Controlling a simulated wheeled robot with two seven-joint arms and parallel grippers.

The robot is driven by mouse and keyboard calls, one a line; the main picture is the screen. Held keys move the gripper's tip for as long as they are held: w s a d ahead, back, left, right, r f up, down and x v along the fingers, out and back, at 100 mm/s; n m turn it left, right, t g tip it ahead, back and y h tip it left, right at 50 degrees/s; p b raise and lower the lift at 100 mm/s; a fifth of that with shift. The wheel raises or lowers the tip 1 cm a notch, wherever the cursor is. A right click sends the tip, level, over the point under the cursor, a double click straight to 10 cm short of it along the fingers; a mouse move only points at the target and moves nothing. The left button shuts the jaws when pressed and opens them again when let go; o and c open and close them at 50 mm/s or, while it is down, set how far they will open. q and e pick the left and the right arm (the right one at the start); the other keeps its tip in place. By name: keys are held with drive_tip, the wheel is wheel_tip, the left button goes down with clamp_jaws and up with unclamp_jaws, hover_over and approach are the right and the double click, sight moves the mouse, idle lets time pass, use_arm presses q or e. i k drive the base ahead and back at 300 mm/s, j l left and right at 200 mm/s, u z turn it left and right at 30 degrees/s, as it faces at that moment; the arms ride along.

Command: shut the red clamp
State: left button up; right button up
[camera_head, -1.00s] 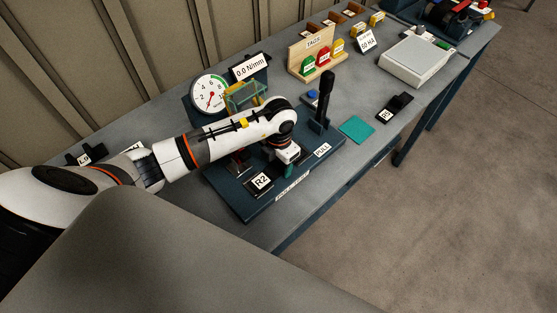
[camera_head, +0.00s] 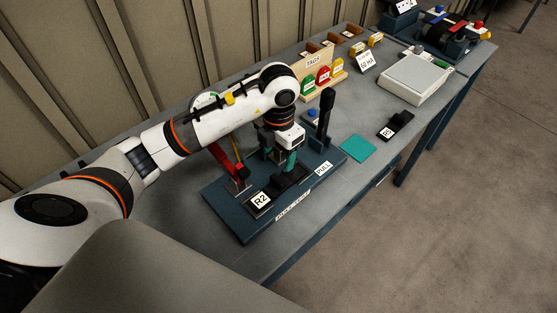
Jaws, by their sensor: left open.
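The red clamp (camera_head: 232,171) stands on the left part of the dark blue pull-test base (camera_head: 232,222). Its red lever slants up to the left, and part of it is close behind or beside my forearm. My left gripper (camera_head: 284,160) points down just right of the clamp, over the base, apart from the red lever. It is open with nothing seen between its fingers; a teal piece shows at its tip. A black piece with an R2 label (camera_head: 261,200) lies in front of the clamp. My right gripper is not in view.
A black upright lever (camera_head: 326,115) stands at the right of the base, by the PULL label. The round gauge (camera_head: 206,100) is mostly hidden by my arm. A teal square (camera_head: 357,148), a black piece (camera_head: 396,125) and a white scale (camera_head: 417,77) lie to the right.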

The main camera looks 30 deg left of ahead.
sight(227, 160)
drive_tip(key=k+l, duration=0.65)
drive_tip(key=k, duration=0.25)
